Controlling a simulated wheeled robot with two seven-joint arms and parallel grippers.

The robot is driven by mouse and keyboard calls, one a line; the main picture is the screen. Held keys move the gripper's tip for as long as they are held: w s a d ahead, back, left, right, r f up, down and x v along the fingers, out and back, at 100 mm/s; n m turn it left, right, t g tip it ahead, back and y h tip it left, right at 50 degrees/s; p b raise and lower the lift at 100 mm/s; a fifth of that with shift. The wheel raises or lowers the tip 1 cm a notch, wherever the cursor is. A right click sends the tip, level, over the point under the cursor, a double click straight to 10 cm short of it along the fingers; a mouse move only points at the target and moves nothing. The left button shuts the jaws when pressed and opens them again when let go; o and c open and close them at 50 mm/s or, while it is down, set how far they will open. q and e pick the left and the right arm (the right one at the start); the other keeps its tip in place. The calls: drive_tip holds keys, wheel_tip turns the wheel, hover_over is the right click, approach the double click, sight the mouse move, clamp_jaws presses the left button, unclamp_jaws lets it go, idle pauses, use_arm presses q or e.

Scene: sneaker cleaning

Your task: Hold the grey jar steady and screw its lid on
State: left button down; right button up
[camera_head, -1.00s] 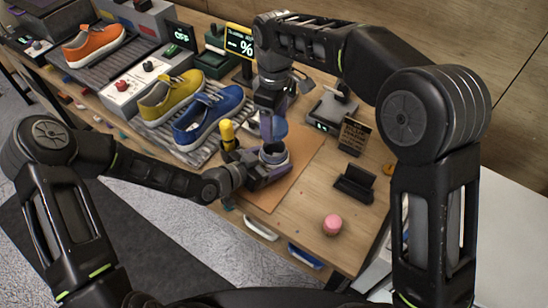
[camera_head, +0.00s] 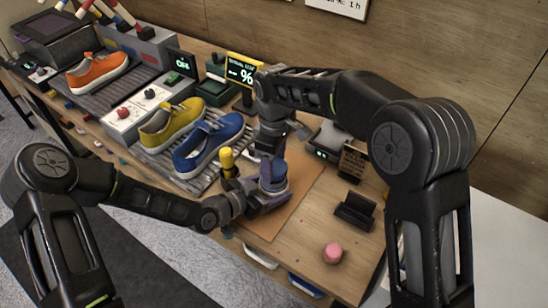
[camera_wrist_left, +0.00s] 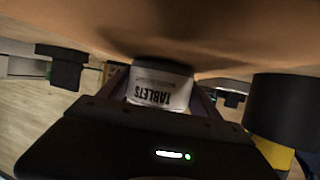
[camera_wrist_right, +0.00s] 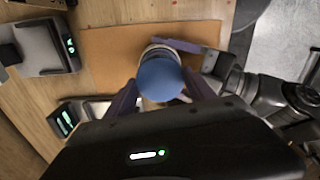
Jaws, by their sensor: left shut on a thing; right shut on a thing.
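The grey jar (camera_wrist_left: 160,86) stands upright on the brown mat, its "TABLETS" label upside down in the left wrist view. My left gripper (camera_head: 262,200) is shut around the jar from the side, low over the mat. The blue lid (camera_wrist_right: 160,78) is held in my right gripper (camera_wrist_right: 158,92), which points down from above. The lid sits over the jar's mouth, and only a pale edge of the jar (camera_wrist_right: 172,45) shows around it. Whether the threads are engaged cannot be seen. In the head view my fingers partly hide jar and lid.
The brown mat (camera_head: 297,205) lies under the jar. A yellow-capped bottle (camera_head: 227,162) stands close left of my left gripper. The blue sneaker (camera_head: 208,145) is on a rack behind it. A black stand (camera_head: 355,212) and a pink round item (camera_head: 332,253) are to the right.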

idle(0.8)
drive_tip(key=shift+f, duration=0.9)
drive_tip(key=shift+f, duration=0.55)
idle(0.4)
